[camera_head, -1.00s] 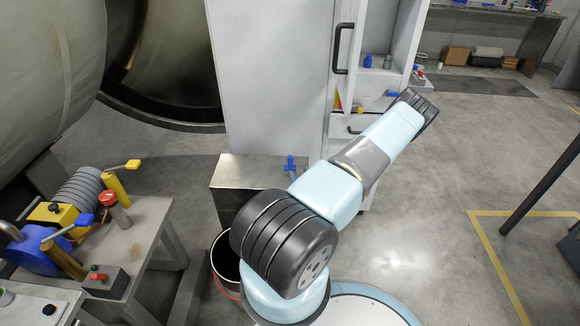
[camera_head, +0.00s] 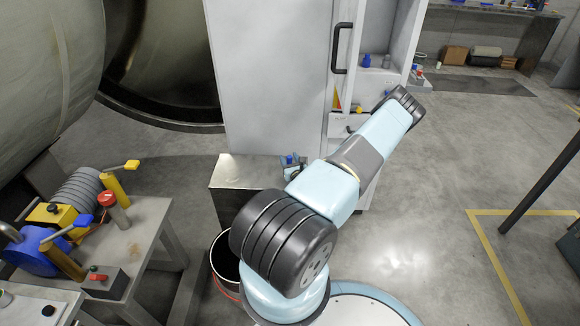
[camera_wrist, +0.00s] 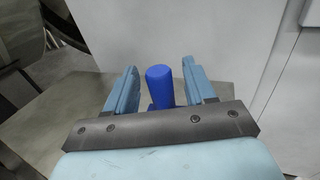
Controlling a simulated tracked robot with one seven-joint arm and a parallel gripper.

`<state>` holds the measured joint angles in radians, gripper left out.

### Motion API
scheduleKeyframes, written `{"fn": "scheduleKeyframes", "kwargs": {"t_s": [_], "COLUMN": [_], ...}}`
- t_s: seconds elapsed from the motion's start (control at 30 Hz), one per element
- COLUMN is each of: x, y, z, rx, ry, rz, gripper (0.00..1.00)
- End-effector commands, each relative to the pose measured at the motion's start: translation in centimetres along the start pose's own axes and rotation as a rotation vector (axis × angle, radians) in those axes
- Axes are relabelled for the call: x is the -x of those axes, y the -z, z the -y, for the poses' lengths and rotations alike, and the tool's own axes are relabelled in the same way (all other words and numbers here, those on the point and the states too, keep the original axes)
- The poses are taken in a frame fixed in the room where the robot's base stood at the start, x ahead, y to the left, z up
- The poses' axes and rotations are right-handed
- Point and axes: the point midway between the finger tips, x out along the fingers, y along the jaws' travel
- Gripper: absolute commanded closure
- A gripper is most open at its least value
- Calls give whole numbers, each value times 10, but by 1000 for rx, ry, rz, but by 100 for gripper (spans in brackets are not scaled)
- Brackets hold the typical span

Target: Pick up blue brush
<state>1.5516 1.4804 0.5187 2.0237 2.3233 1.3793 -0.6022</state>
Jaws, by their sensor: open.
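The blue brush (camera_wrist: 160,85) shows in the wrist view as an upright blue cylinder; its lower part is hidden behind the gripper's dark crossbar. My gripper (camera_wrist: 159,76) is open, with one light-blue finger on each side of the brush. In the head view my gripper (camera_head: 294,168) is at the right part of the grey metal box top (camera_head: 240,172), largely hidden behind my arm, with only a bit of blue showing there.
A tall pale cabinet (camera_head: 268,75) with a black handle stands right behind the box. A dark bucket (camera_head: 224,262) is on the floor in front. A workbench (camera_head: 145,235) with valves and colored levers is at left. Open floor (camera_head: 430,190) lies to the right.

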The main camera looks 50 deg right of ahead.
Motion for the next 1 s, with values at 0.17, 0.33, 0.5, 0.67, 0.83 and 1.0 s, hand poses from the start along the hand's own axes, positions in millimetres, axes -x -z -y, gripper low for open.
{"fn": "scheduleKeyframes", "kwargs": {"t_s": [0.17,0.33,0.5,0.67,0.83,1.0], "x": [-1,-1,0,0,0,0], "y": [0,0,0,0,0,-1], "z": [0,0,0,0,0,0], "rx": [0,0,0,0,0,0], "ry": [0,0,0,0,1,1], "rz": [0,0,0,0,0,0], "gripper": [46,60,76,92,100,100]}}
